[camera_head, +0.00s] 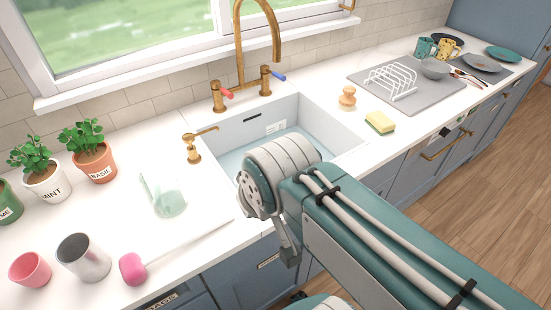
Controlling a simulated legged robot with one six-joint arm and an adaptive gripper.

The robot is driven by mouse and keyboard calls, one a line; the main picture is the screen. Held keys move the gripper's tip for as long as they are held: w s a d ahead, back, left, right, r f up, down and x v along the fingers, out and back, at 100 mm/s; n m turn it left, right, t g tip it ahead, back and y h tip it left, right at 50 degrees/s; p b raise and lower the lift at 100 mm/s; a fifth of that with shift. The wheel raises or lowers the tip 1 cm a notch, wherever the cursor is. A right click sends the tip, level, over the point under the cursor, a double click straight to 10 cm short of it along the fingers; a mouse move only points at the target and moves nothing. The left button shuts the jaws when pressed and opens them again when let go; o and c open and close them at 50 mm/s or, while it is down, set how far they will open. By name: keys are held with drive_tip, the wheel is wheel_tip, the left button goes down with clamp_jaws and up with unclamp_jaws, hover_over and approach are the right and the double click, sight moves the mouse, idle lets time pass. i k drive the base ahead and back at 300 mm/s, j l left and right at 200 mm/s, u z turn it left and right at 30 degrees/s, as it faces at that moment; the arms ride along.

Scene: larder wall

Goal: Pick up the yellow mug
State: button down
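The yellow mug (448,48) stands upright at the far right of the counter, near the wall. It has a patterned surface and is small in this view. A teal mug (424,48) stands just left of it, and dark and grey dishes are close by. My arm crosses the lower right and middle of the view, in front of the sink. I cannot make out my gripper's fingers; the end of the arm is hidden or out of view. The yellow mug is far from the visible part of my arm.
A white dish rack (391,80) on a grey mat and a grey bowl (435,68) stand before the mugs. A brass tap (262,45) rises behind the sink (330,135). A sponge (380,122) lies right of it.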

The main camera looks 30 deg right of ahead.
sight(446, 46)
drive_tip(key=k, duration=0.25)
drive_tip(key=k+z, duration=0.2)
drive_tip(key=z, duration=0.2)
drive_tip(key=k+l+z, duration=0.1)
drive_tip(key=z, duration=0.35)
drive_tip(key=i+l+z, duration=0.15)
drive_tip(key=z, duration=0.25)
drive_tip(key=i+l+z, duration=0.1)
drive_tip(key=z, duration=0.25)
drive_tip(key=i+z, duration=0.4)
drive_tip(key=i, duration=0.15)
drive_tip(key=k, duration=0.6)
drive_tip(key=u, duration=1.35)
drive_tip(key=i+l+u, duration=0.15)
drive_tip(key=l+u, duration=0.2)
drive_tip(key=l, duration=0.35)
drive_tip(key=l+u, duration=0.3)
drive_tip(key=l, duration=1.05)
drive_tip(key=i+l, duration=0.15)
drive_tip(key=l, duration=1.3)
drive_tip(key=i, duration=0.05)
